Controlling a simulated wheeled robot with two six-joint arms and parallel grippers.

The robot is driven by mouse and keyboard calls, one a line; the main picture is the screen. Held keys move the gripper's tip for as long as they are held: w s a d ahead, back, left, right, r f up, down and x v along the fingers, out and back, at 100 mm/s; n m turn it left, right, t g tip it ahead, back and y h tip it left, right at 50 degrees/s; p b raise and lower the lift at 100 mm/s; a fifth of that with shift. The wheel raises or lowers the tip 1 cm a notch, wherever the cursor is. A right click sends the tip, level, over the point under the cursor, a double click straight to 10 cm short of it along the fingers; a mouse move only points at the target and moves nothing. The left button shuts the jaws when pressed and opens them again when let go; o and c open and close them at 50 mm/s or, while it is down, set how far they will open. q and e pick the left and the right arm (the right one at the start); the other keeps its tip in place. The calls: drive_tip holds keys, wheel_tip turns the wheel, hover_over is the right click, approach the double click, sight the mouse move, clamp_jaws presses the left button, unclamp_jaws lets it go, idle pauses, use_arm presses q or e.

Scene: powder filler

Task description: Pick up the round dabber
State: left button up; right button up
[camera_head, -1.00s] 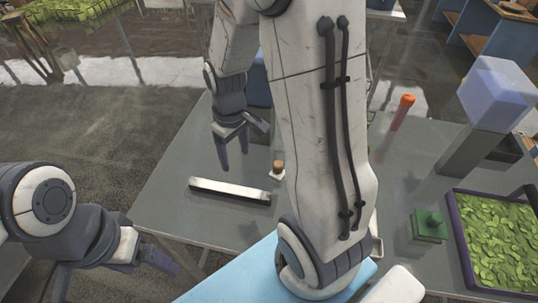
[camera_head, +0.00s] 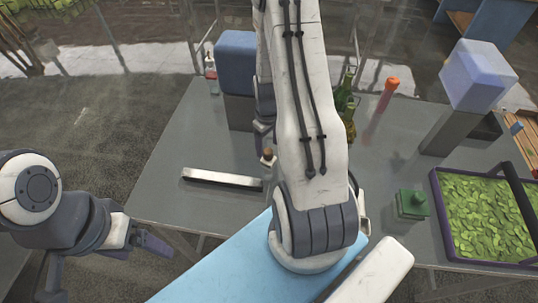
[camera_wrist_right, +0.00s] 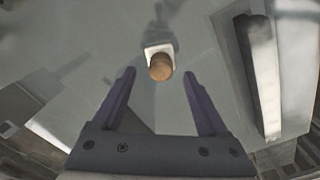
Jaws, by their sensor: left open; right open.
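A small piece with a round brown knob on a white base, which looks like the round dabber (camera_head: 268,157), stands on the grey table (camera_head: 168,150). It also shows in the right wrist view (camera_wrist_right: 160,64), ahead of and between the fingertips. My right gripper (camera_head: 263,128) is open and empty just behind the dabber in the head view, partly hidden by my right forearm. Its fingers spread clearly in the right wrist view (camera_wrist_right: 159,76). My left gripper (camera_head: 150,243) is open and empty beyond the table's left edge.
A long white bar (camera_head: 222,179) lies left of the dabber. A green knobbed block (camera_head: 412,204) and a tray of green leaves (camera_head: 440,222) stand at right. Green bottles (camera_head: 348,115), an orange-capped tube (camera_head: 388,92) and a blue-topped block (camera_head: 236,62) stand behind.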

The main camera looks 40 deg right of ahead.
sight(268, 151)
wheel_tip(268, 151, down, 3)
drive_tip(key=shift+s+f+p, duration=0.1)
drive_tip(key=shift+s+p, duration=0.05)
drive_tip(key=shift+p, duration=0.55)
drive_tip(key=shift+f, duration=0.55)
clamp_jaws()
